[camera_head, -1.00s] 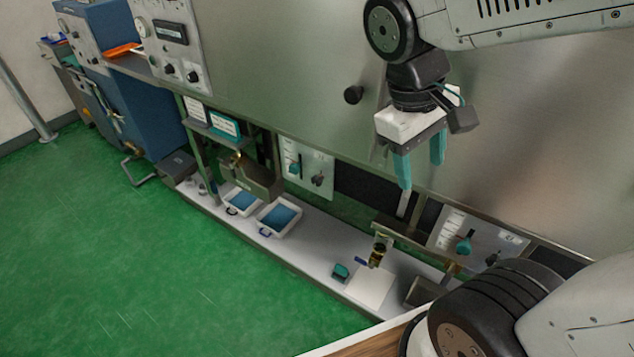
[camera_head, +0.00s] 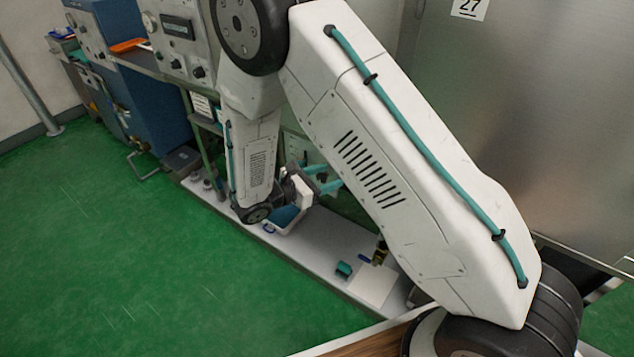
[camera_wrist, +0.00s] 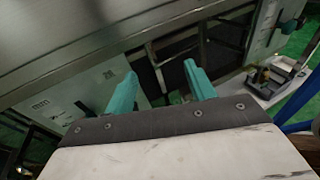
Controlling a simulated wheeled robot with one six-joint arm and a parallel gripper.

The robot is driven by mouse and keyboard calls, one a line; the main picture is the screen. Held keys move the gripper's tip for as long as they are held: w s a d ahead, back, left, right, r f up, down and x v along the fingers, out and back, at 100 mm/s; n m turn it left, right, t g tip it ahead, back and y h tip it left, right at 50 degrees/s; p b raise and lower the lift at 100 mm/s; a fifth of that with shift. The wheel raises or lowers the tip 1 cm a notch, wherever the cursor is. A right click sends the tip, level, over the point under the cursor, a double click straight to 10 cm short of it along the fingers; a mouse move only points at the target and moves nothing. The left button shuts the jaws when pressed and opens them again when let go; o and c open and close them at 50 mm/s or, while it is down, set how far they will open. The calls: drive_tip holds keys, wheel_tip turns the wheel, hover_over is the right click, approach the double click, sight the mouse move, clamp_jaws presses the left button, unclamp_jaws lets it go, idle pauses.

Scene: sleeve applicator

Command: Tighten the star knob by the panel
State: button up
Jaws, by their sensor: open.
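My gripper (camera_head: 328,179) is low in front of the machine, its two teal fingers spread and pointing right in the head view. A pale panel (camera_head: 296,148) shows just behind it, largely hidden by my arm. A small dark knob (camera_head: 322,176) shows between the fingers there; its shape is too small to tell. In the wrist view my gripper (camera_wrist: 160,80) is open with nothing between the fingertips. A pale panel (camera_wrist: 65,95) lies left of the fingers, with a dark knob (camera_wrist: 82,107) close to the left finger. I cannot tell whether they touch.
A white shelf (camera_head: 325,245) holds a blue-filled tray (camera_head: 285,220), a teal block (camera_head: 344,269) and a white sheet (camera_head: 373,285). The green floor (camera_head: 150,270) is clear.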

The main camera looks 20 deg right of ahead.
sight(321, 179)
drive_tip(key=w+a+f+n+t+y, duration=0.1)
drive_tip(key=w+a+f+n+t, duration=0.15)
drive_tip(key=f+n, duration=0.2)
drive_tip(key=w+a+f+n+t, duration=0.1)
drive_tip(key=a+f+n+t, duration=0.2)
drive_tip(key=f+t, duration=0.15)
drive_tip(key=shift+m+g, duration=0.25)
drive_tip(key=shift+g, duration=0.05)
drive_tip(key=x, duration=0.7)
drive_tip(key=shift+w+d+f, duration=0.25)
drive_tip(key=shift+w+f, duration=0.05)
drive_tip(key=shift+f, duration=0.05)
drive_tip(key=c, duration=1)
